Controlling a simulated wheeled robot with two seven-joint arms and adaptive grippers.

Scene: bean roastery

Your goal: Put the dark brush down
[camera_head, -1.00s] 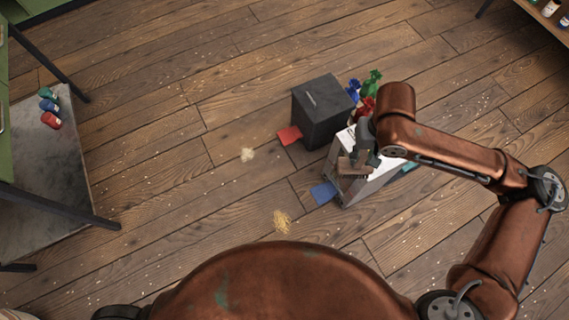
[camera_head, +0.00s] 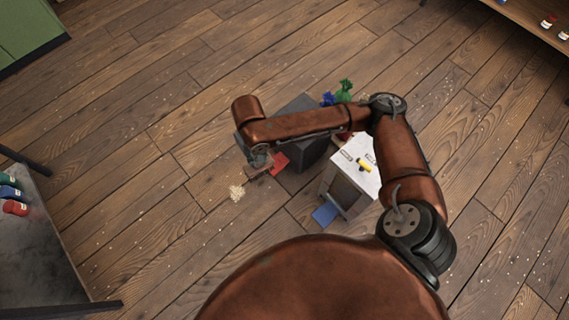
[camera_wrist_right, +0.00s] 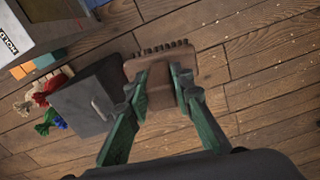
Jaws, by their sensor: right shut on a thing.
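The brush (camera_head: 258,173) has a brown block and a row of dark bristles, clearest in the right wrist view (camera_wrist_right: 160,65). My right gripper (camera_head: 256,162) is shut on its block. It holds the brush left of the dark box, near the red square. In the wrist view the green fingers of the right gripper (camera_wrist_right: 160,82) close on either side of the block, bristles pointing away. The brush appears above the floor, but its exact height is hard to tell. My left gripper is not in view.
The dark box (camera_head: 303,150) stands beside a white-topped box (camera_head: 351,178) bearing a yellow-handled item (camera_head: 363,165). A red square (camera_head: 280,162), a blue square (camera_head: 325,214) and a pale chaff pile (camera_head: 237,192) lie on the floor. Colored bags (camera_head: 344,91) stand behind. Floor at left is open.

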